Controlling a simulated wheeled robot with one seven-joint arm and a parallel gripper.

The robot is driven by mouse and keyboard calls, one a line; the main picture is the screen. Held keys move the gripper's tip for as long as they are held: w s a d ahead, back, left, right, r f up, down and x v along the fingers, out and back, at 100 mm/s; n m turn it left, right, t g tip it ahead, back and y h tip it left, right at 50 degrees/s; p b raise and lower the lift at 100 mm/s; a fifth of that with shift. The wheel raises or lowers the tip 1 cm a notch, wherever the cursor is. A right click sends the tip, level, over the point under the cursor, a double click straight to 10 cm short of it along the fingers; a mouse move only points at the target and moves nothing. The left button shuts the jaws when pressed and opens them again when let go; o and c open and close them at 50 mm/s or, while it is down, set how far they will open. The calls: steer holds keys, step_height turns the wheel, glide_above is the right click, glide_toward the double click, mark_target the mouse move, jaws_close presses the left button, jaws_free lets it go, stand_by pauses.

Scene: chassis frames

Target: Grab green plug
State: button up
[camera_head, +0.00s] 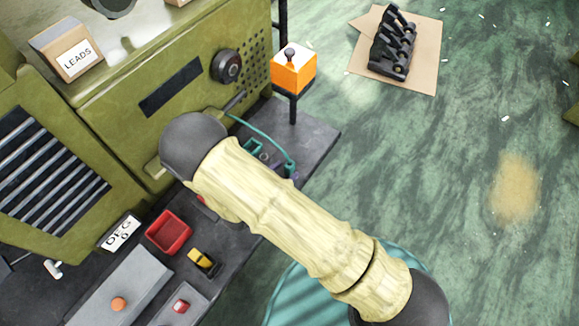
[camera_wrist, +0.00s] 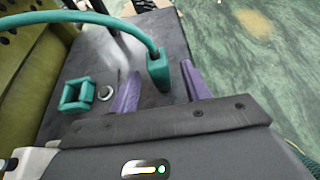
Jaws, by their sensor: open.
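The green plug (camera_wrist: 160,72) is a teal-green block on the end of a curved green cable (camera_wrist: 95,18) in the wrist view. In the head view the plug (camera_head: 290,167) shows at the right end of the cable, just past my arm. My gripper (camera_wrist: 161,67) has two purple fingers, open, one on each side of the plug. Gaps show between the plug and both fingers, most clearly on the right. Whether the plug touches the bench is unclear. My arm hides most of the gripper in the head view.
A hollow green square frame (camera_wrist: 64,104) and a grey ring (camera_wrist: 105,93) lie left of the fingers on the dark bench (camera_wrist: 85,65). The olive machine (camera_head: 115,110) stands behind. An orange box (camera_head: 293,72) is on a post at the bench's far edge. Green floor lies right.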

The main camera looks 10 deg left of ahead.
mark_target(293, 164)
steer(key=shift+w+d+p, duration=0.25)
steer(key=shift+w+p, duration=0.1)
steer(key=shift+w, duration=0.15)
steer(key=p+x, duration=0.1)
steer(key=x, duration=0.3)
steer(key=shift+w+f, duration=0.1)
jaws_close()
stand_by(0.4)
step_height(293, 164, up, 10)
steer(key=b, duration=0.1)
stand_by(0.4)
